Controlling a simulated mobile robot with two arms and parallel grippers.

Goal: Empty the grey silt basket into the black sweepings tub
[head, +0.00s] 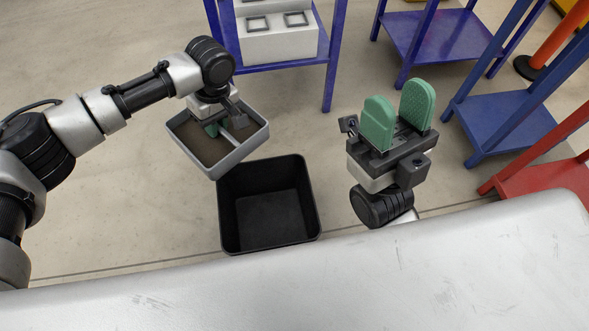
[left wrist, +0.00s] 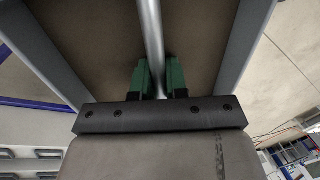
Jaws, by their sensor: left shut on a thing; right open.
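The grey silt basket (head: 238,157) hangs from my left gripper (head: 222,127), slightly tilted, with brown silt (head: 197,140) inside. In the left wrist view the green fingers of my left gripper (left wrist: 158,80) are shut on the basket's round bar handle (left wrist: 151,35). The brown silt also shows on both sides of the bar (left wrist: 95,40). The black sweepings tub (head: 308,190) stands on the floor below and to the right of the basket; its visible inside looks empty. My right gripper (head: 397,118) is open and empty, right of the tub, its green fingers pointing up.
A silver-white surface (head: 330,285) crosses the bottom of the head view. A blue rack (head: 333,60) with a pale box (head: 278,42) stands behind. More blue stands (head: 505,120) and a red one (head: 550,178) are at right.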

